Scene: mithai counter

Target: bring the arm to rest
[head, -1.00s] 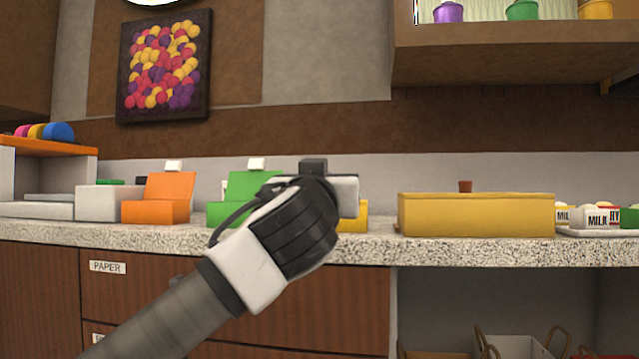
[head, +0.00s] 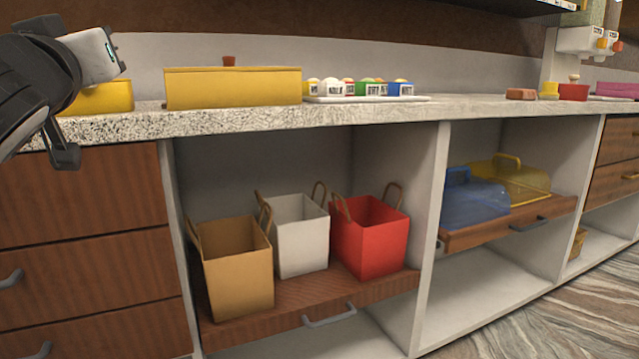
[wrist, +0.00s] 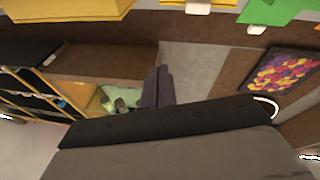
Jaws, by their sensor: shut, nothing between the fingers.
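My gripper (wrist: 158,86) shows in the wrist view as two dark fingers held together, with nothing between them. It is in the air, apart from the counter goods.
The speckled counter (head: 135,125) carries a yellow lidded box (head: 235,87) and a white tray (head: 415,98) of labelled cups. Below, a pulled-out shelf holds tan (head: 238,270), white (head: 302,240) and red (head: 370,238) bags. Blue (head: 473,200) and yellow (head: 520,180) clear covers stand further right.

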